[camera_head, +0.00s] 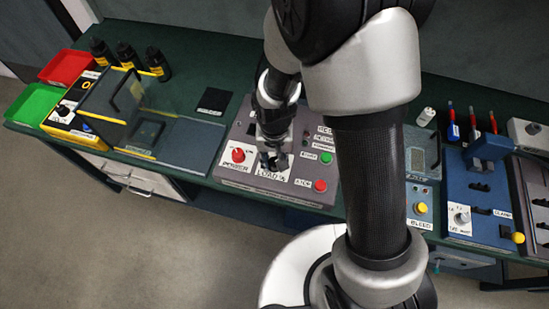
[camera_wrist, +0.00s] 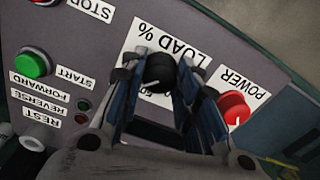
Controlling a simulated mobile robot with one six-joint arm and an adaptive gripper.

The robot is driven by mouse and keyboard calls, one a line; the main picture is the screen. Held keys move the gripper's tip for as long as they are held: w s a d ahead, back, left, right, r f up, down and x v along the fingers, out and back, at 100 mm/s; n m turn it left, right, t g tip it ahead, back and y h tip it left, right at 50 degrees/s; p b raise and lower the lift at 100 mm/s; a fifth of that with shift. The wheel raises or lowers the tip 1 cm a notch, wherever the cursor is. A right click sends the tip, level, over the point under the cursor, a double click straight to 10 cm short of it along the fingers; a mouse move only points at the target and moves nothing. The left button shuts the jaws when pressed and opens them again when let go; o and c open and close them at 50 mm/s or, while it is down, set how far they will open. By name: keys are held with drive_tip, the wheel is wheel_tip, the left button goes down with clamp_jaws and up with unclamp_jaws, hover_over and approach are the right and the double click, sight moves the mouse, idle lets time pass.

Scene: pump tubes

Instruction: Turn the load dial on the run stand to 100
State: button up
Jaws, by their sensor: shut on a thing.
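The run stand (camera_head: 235,178) is a grey sloped panel near the front edge of the green bench, in the middle of the head view. Its load dial is a dark round knob (camera_wrist: 159,74) on a white plate (camera_wrist: 137,40) marked "LOAD %" in the wrist view. My gripper (camera_head: 272,166) comes down over the dial from above, and in the wrist view its two fingers (camera_wrist: 161,82) are closed on the knob's sides. The fingers hide most of the scale, so the dial's setting cannot be read. In the head view the gripper hides the dial.
A red power knob (camera_wrist: 234,108) sits close beside the dial. A green start button (camera_wrist: 33,64) and a red stop button (camera_head: 320,185) are on the panel's other side. A clear-lidded box (camera_head: 150,120) stands left, and a bleed unit (camera_head: 421,190) right.

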drive_tip(key=shift+m, duration=0.4)
drive_tip(key=o, duration=1.1)
wheel_tip(320, 180, up, 12)
idle(0.6)
